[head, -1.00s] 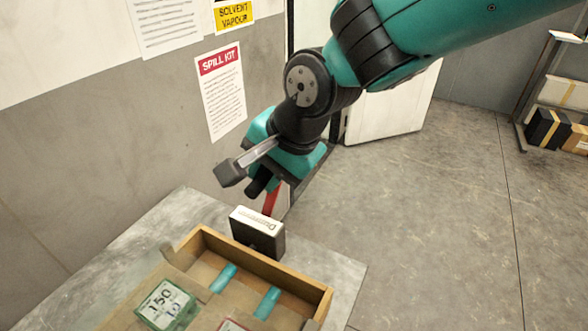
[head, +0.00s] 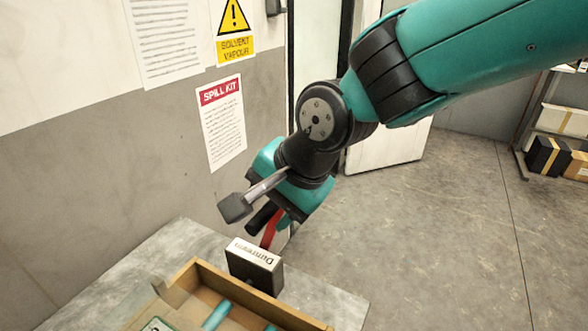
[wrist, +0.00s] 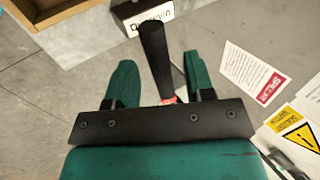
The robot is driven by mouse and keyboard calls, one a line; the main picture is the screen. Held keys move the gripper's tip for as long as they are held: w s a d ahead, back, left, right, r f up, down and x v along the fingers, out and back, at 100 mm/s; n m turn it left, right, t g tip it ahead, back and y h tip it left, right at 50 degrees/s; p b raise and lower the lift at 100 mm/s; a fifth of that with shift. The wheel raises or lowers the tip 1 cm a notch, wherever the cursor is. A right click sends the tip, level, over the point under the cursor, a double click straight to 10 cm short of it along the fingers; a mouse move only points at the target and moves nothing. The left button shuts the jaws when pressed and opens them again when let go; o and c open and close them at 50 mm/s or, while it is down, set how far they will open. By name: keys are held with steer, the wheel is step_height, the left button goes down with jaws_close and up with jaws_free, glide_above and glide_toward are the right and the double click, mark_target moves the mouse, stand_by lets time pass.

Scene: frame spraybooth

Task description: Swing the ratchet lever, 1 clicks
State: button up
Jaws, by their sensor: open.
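The ratchet lever shows as a red arm (head: 270,232) with a black grip (head: 262,216), below my gripper in the head view. In the wrist view the black grip (wrist: 154,58) stands between the two green fingers of my gripper (wrist: 159,70), with a bit of red at its lower end. The fingers are open, with a gap on each side of the grip. I cannot tell how deep the grip sits between them. The lever's base and pivot are hidden in the head view.
A black box with a white printed label (head: 255,264) stands on the grey tabletop (head: 160,252), beside a wooden tray (head: 196,268) holding teal items. The wall with signs (head: 221,120) is close on the left. Open floor (head: 440,230) lies to the right.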

steer(key=b+v, duration=0.1)
steer(key=v, duration=1.5)
steer(key=shift+d+r, duration=0.2)
